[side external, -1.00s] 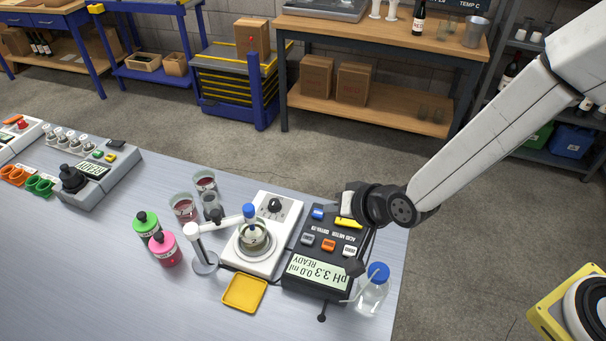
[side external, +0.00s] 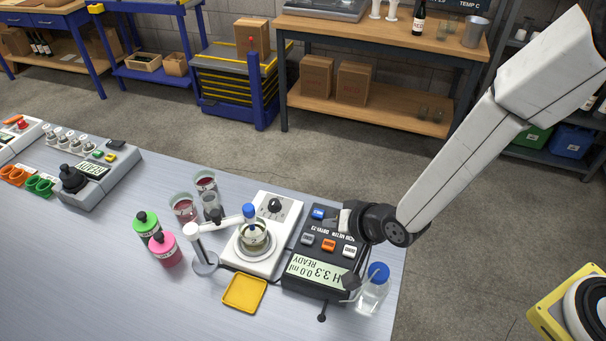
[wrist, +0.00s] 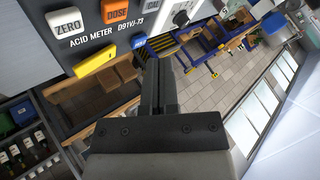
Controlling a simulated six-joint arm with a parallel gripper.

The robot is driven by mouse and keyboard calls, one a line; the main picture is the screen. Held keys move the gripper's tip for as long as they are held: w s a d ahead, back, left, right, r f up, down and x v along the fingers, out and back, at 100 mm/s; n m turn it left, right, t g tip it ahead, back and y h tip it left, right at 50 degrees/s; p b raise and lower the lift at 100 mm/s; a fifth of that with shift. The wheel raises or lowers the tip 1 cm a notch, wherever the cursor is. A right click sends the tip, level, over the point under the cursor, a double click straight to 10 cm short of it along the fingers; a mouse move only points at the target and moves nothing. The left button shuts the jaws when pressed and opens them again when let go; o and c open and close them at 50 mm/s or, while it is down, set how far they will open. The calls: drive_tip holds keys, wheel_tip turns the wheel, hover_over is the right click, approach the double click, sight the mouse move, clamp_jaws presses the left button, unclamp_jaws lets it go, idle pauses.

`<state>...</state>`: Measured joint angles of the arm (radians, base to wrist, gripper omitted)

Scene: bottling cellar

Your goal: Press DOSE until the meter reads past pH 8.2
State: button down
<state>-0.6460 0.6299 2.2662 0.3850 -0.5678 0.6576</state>
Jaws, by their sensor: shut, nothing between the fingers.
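The dark acid meter (side external: 290,262) stands near the table's right edge. Its display (side external: 312,273) shows 3.3, 0.0 ml and READY; the "p" of pH is covered in the side view. The orange DOSE key (side external: 328,245) sits between a grey key (side external: 307,239) and the white ZERO key (side external: 349,251); DOSE also shows at the top of the wrist view (wrist: 115,11). My gripper (side external: 343,217) is shut and empty, over the meter's far part, beyond DOSE and apart from it. In the wrist view the fingers (wrist: 160,65) end near the blue key (wrist: 140,43).
A yellow key (wrist: 95,68) shows in the wrist view. A blue-capped bottle (side external: 373,290) stands by the meter's right side. Left of the meter are a white stirrer (side external: 275,265) holding a vessel, a probe stand (side external: 204,262) and a yellow tray (side external: 244,293). The table's front left is clear.

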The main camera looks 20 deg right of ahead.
sight(324, 241)
drive_tip(key=shift+f, duration=2.1)
drive_tip(key=shift+f, duration=0.9)
idle(1.8)
drive_tip(key=shift+r, duration=0.9)
drive_tip(key=shift+r, duration=0.1)
drive_tip(key=shift+r, duration=2.4)
drive_tip(key=shift+d, duration=0.1)
